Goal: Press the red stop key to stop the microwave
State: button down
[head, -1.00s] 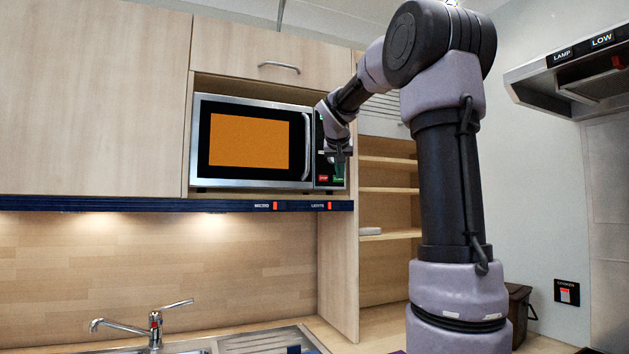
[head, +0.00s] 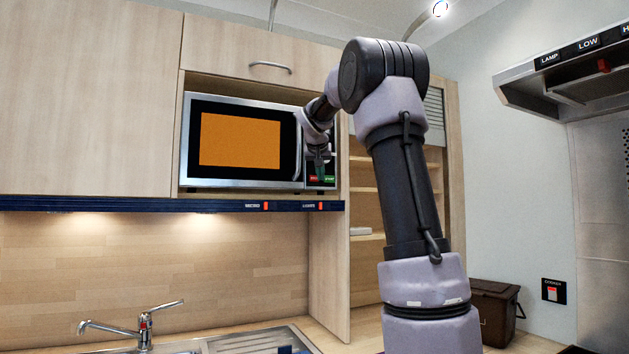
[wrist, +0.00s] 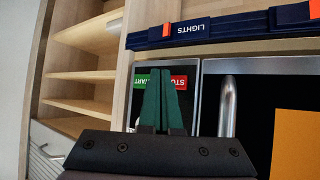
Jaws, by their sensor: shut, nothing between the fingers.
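The microwave (head: 240,182) sits in its cabinet niche, its door window (head: 240,139) lit orange. Its red stop key (head: 313,178) and green start key (head: 329,178) are side by side low on the panel, right of the door handle. In the wrist view, which is upside down, the red stop key (wrist: 180,82) shows right of my fingertips and the green start key (wrist: 141,81) left of them. My gripper (wrist: 162,72) is shut and empty, its dark green fingers overlapping the space between the keys. I cannot tell whether they touch the panel. The fingers hide part of the stop key's lettering.
The vertical door handle (wrist: 227,105) stands out close beside the keys. A dark blue rail (head: 180,205) with orange switches runs under the microwave. Open shelves (head: 366,190) lie to the right, and a sink tap (head: 145,325) stands below.

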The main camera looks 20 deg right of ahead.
aim_at(317, 181)
jog(key=shift+w, duration=0.85)
dwell(1.5)
jog(key=shift+w, duration=0.25)
jog(key=shift+w+a, duration=0.1)
jog(key=shift+w, duration=0.35)
dwell(0.5)
dwell(0.4)
jog(key=shift+s, duration=0.85)
jog(key=shift+s, duration=2.5)
